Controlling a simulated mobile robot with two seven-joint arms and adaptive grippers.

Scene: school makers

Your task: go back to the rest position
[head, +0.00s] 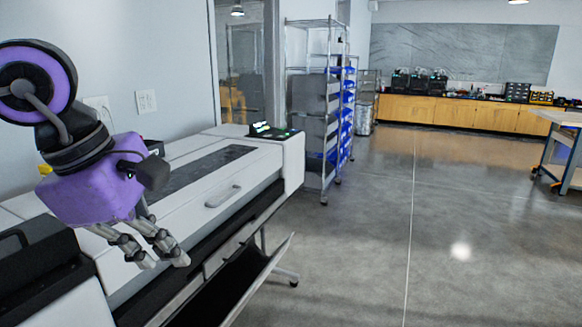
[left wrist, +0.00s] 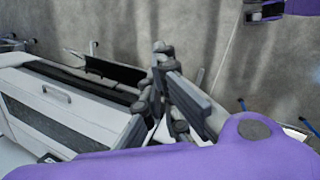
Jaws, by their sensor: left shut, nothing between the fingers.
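My left gripper (head: 166,259) is at the left of the head view, at the end of my purple and black arm. Its fingers point down and to the right, in front of the white large-format machine (head: 190,178). The fingers are together with nothing between them. In the left wrist view the gripper (left wrist: 160,78) shows in the middle, with the white machine (left wrist: 62,84) to its left. I cannot tell whether the fingers touch the machine.
The machine's lit control panel (head: 272,132) is at its far end, and a dark open catch tray (head: 232,288) hangs along its front. A metal rack (head: 313,110) with blue bins stands beyond. A workbench (head: 560,118) is at the right. The middle floor is clear.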

